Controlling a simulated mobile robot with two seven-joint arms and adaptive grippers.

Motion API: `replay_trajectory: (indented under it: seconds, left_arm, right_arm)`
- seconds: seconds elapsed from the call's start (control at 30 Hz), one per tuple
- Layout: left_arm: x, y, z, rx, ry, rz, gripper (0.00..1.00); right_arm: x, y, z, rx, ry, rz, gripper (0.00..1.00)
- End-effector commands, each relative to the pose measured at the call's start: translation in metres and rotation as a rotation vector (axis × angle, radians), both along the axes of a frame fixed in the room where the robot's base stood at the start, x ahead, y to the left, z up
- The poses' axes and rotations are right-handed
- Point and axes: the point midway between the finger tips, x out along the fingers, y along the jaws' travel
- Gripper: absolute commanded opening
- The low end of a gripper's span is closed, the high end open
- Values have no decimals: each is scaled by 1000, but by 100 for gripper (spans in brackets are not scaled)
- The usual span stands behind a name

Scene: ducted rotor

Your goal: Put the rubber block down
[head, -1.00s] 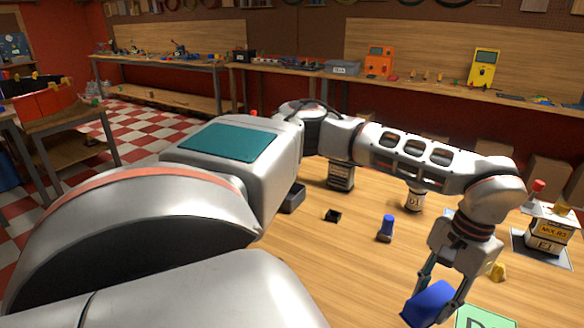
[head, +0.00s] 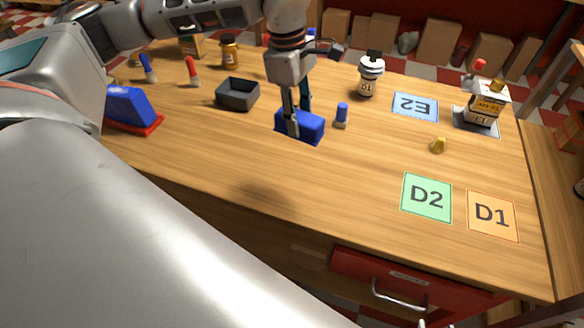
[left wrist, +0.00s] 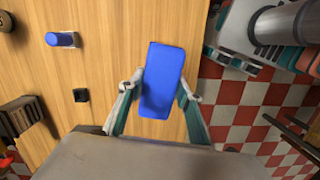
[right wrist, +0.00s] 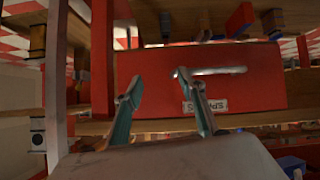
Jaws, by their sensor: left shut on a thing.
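The rubber block is a plain blue block (head: 302,128) in the head view, over the middle of the wooden table. My left gripper (head: 293,116) is shut on it from above. In the left wrist view the same block (left wrist: 163,80) sits between the two fingertips of my left gripper (left wrist: 160,92), near the table edge in that picture. I cannot tell for sure whether its underside touches the table. My right gripper (right wrist: 158,88) is open and empty in the right wrist view, in front of a red drawer (right wrist: 245,85).
A dark open tray (head: 237,95) and a small blue-topped piece (head: 341,115) stand close to the held block. Mats D2 (head: 427,198), D1 (head: 492,215) and E2 (head: 415,106) lie to the right. A yellow piece (head: 438,145) stands between them. The table's front middle is clear.

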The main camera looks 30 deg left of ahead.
Motion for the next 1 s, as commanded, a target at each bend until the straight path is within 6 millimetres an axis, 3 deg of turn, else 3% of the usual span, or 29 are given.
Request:
replay_trajectory:
  seconds: [0.2, 0.47, 1.0]
  left_arm:
    - [6, 15, 18, 0, -1, 373, 10]
    - [8, 22, 15, 1, 3, 543, 10]
    - [7, 22, -108, 2, 5, 544, 10]
  right_arm:
    - [0, 0, 12, -1, -1, 0, 40]
    - [1, -1, 15, -1, -3, 1, 40]
    - [2, 0, 22, 0, -6, 1, 40]
